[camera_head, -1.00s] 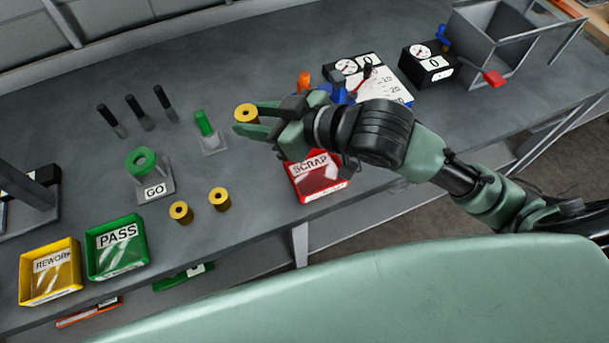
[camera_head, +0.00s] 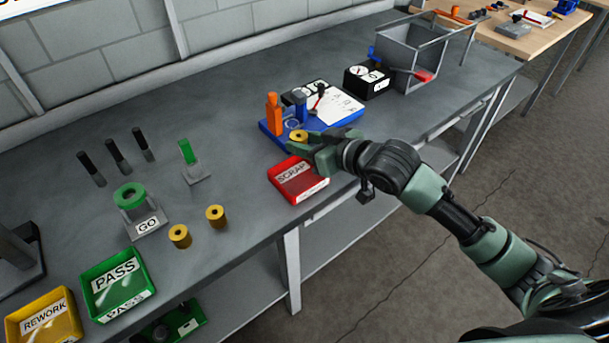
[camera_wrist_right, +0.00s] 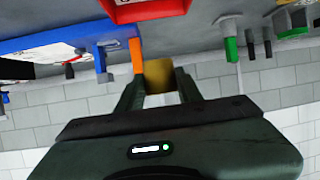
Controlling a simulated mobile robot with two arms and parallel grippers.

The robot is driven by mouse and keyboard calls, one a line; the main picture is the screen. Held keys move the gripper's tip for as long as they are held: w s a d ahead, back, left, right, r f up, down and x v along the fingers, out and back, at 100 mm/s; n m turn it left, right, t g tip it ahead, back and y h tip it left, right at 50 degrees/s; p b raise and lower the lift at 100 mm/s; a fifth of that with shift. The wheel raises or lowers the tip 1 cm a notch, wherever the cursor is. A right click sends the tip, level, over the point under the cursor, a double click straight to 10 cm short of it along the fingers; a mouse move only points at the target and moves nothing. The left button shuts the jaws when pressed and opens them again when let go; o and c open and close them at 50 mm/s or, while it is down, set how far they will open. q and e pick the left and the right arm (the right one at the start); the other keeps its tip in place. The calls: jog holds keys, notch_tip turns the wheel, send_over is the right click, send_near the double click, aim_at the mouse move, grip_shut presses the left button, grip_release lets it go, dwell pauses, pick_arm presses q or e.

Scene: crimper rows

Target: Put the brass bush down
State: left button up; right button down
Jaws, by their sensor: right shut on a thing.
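A brass bush (camera_head: 298,136) is between the fingertips of my right gripper (camera_head: 305,141), which is shut on it. In the right wrist view the bush (camera_wrist_right: 159,76) sits between the two fingers (camera_wrist_right: 158,88). The gripper is over the near edge of the blue gauge stand (camera_head: 270,134) and just behind the red SCRAP tray (camera_head: 297,182). I cannot tell whether the bush touches the stand. Two other brass bushes (camera_head: 180,236) (camera_head: 215,215) stand on the bench beside the GO ring gauge (camera_head: 130,198). My left gripper is not in view.
The green PASS tray (camera_head: 118,288) and yellow REWORK tray (camera_head: 45,318) are at the front left. Several dark pins (camera_head: 117,156) and a green-topped gauge (camera_head: 188,153) stand farther back. A black dial box (camera_head: 366,82) and a grey bin (camera_head: 410,58) are at right.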

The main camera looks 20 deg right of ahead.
aim_at(304, 184)
notch_tip(304, 184, down, 10)
jog(key=shift+a+f, duration=0.15)
dwell(0.3)
jog(key=shift+f, duration=0.15)
jog(key=c, duration=0.9)
grip_release()
jog(key=shift+s, duration=0.1)
jog(key=shift+c, duration=0.2)
jog(key=v, duration=1.2)
jog(key=shift+b, duration=0.35)
